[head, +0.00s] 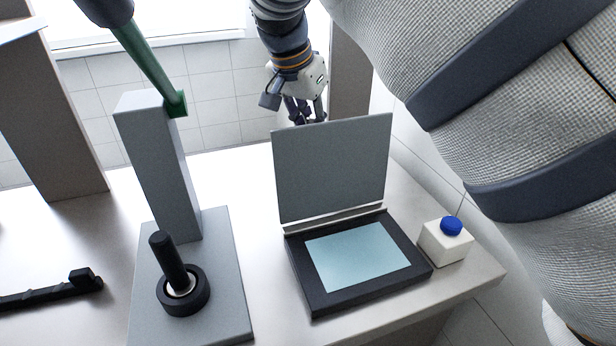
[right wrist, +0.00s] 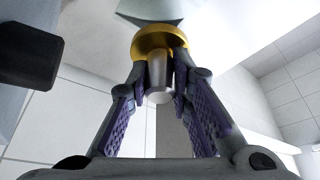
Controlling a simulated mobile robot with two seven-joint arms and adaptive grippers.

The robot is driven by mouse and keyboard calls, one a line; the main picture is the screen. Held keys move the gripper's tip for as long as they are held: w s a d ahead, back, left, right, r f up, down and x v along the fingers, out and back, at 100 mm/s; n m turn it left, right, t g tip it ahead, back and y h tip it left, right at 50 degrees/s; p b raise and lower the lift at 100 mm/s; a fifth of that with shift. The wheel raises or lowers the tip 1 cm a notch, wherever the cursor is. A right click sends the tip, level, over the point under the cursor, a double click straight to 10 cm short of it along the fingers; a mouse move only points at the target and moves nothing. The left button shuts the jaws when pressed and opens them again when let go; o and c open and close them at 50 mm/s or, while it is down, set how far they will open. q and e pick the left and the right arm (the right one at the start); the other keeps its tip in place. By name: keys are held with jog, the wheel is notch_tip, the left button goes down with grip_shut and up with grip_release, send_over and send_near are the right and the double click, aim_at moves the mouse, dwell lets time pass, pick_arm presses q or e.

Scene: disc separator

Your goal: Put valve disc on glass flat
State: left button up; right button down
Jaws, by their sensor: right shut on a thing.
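The glass flat (head: 358,255) is a pale blue pane in a black frame, with a grey panel (head: 333,168) standing upright along its back edge. My right gripper (head: 306,118) is behind this panel, its fingertips partly hidden by the panel's top edge. In the right wrist view, my right gripper (right wrist: 164,92) is shut on the valve disc (right wrist: 160,40), a gold round piece with a silver stem between the fingers. The disc is not visible in the head view. The valve disc is apart from the glass. My left gripper is not in view.
A white block with a blue cap (head: 452,228) stands right of the glass flat. A grey post (head: 155,165) on a plate with a black ring and handle (head: 183,290) stands to the left, a green lever (head: 150,65) on top. A black bar (head: 45,293) lies farther left.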

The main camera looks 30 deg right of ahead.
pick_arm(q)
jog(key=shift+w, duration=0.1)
pick_arm(e)
notch_tip(320, 180, down, 9)
jog(key=shift+w+f, duration=0.1)
jog(key=c, duration=1.4)
grip_release()
jog(key=shift+f, duration=0.1)
jog(key=shift+c, duration=0.2)
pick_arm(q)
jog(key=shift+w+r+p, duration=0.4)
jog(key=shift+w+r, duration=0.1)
pick_arm(e)
jog(key=v, duration=1.2)
